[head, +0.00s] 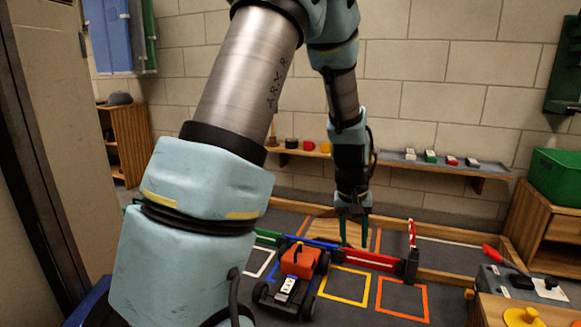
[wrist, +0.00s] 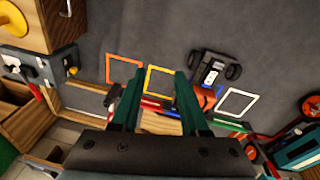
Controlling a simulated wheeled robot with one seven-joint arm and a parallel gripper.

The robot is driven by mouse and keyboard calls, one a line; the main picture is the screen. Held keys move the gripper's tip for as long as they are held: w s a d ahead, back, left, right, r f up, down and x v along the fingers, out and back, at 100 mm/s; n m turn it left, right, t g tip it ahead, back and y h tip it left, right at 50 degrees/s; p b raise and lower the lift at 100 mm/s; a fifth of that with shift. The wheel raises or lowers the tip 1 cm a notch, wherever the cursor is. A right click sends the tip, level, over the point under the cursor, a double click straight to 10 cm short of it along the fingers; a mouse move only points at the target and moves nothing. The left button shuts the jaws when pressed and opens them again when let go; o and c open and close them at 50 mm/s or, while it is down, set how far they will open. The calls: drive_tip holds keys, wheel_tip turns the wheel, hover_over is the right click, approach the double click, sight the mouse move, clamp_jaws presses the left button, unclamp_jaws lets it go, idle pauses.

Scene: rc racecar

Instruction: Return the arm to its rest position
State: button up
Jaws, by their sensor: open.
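My arm reaches from the lower left over the top of the head view and bends down at the elbow. My gripper (head: 354,238) points straight down, above the floor area by the low coloured bars. Its two dark green fingers are apart with nothing between them. The gripper (wrist: 160,74) also shows open and empty in the wrist view, above the yellow floor square (wrist: 160,80). The racecar (head: 292,278), with an orange-red body and black wheels, stands on the dark floor left of the gripper. It shows in the wrist view too (wrist: 210,72).
A wall shelf (head: 440,166) holding several small items runs behind the gripper. A red bar (head: 366,260) and a blue bar stand near the car. An orange floor square (head: 402,299) lies to the right. A bench with a grey box (head: 520,285) and a green bin (head: 555,176) are at right.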

drive_tip(key=s+a+r+p, duration=0.1)
drive_tip(key=s+a+r, duration=0.2)
drive_tip(key=a, duration=0.5)
drive_tip(key=s+a+r+n+y+p, duration=0.1)
drive_tip(key=s+a+r, duration=0.2)
drive_tip(key=a, duration=0.4)
drive_tip(key=s+a+r+p, duration=0.1)
drive_tip(key=s+a+r, duration=0.2)
drive_tip(key=a, duration=0.5)
wheel_tip(320, 180, up, 37)
drive_tip(key=p, duration=3.7)
drive_tip(key=shift+w+d+t, duration=0.3)
drive_tip(key=shift+w+t, duration=0.1)
drive_tip(key=shift+r, duration=0.1)
